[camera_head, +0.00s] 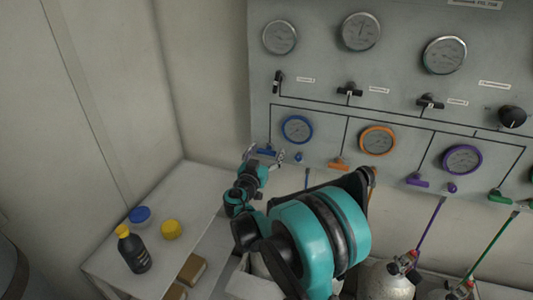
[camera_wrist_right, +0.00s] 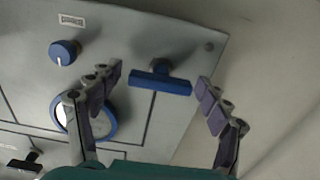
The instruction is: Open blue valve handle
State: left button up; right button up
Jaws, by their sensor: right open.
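The blue valve handle (camera_head: 266,152) is a short bar at the lower left of the grey panel, below the blue-ringed gauge. In the right wrist view the handle (camera_wrist_right: 160,83) is a blue T-shaped bar on a dark stem, lying crosswise between the fingers. My right gripper (camera_wrist_right: 159,80) is open and empty, with one finger off each end of the bar. In the head view the right gripper (camera_head: 264,157) is at the handle and partly covers it. I cannot tell the remaining depth between fingertips and handle. My left gripper is not in view.
A blue-ringed gauge (camera_head: 297,129) and a small blue knob (camera_head: 299,156) sit close to the handle; orange (camera_head: 338,165) and purple (camera_head: 417,181) handles are further right. A side table (camera_head: 185,195) holds a dark bottle (camera_head: 133,249) and blue and yellow lids.

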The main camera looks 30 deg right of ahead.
jog(key=c, duration=1.2)
jog(key=shift+n, duration=0.4)
jog(key=n, duration=0.3)
jog(key=shift+n, duration=0.3)
jog(key=n, duration=0.3)
jog(key=shift+w+a+n, duration=0.1)
jog(key=shift+n, duration=0.2)
jog(key=n, duration=0.4)
jog(key=shift+f+n, duration=0.1)
jog(key=shift+n, duration=2.1)
